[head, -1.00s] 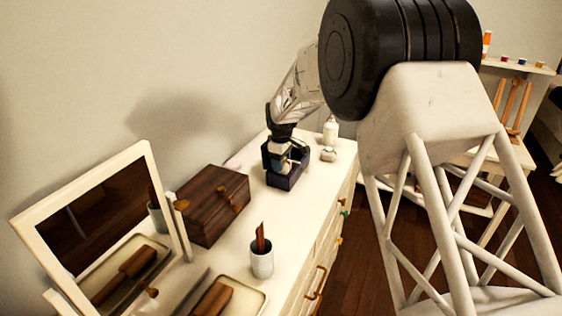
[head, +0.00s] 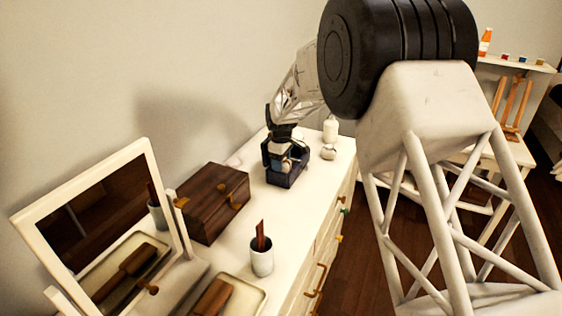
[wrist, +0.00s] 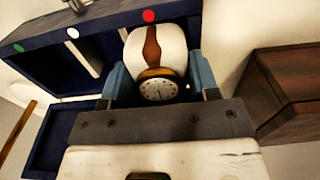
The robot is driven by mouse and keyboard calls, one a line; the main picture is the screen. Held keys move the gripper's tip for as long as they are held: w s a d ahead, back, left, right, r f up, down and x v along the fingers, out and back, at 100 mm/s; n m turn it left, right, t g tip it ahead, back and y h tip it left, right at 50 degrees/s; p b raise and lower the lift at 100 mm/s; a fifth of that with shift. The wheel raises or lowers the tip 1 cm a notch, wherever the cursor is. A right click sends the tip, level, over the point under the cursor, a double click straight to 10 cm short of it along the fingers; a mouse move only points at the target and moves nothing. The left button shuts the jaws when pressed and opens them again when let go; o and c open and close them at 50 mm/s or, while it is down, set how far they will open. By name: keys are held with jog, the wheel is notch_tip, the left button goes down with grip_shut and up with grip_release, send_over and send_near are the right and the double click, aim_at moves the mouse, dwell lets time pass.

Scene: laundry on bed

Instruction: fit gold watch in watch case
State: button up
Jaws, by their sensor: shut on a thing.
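The gold watch (wrist: 158,86) has a pale round dial and a brown strap, and is wrapped around a white cushion (wrist: 172,42). My gripper (wrist: 160,82) is shut on the cushion with the watch, a blue pad on each side. The dark blue watch case (wrist: 62,105) lies beneath and behind it in the wrist view, with green, white and red dots along its rim. The cushion is in line with the red dot. In the head view my gripper (head: 279,150) is over the watch case (head: 284,180). My fingers hide how deep the cushion sits.
A wooden box (head: 212,203) stands left of the case on the white dresser (head: 225,268). A white cup (head: 262,260), a tray (head: 255,297) and a mirror (head: 95,215) are nearer. A white bottle (head: 330,130) stands behind the case.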

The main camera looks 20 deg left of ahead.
jog(key=o, duration=1)
jog(key=shift+o, duration=0.2)
jog(key=shift+r, duration=3.85)
jog(key=shift+d, duration=0.1)
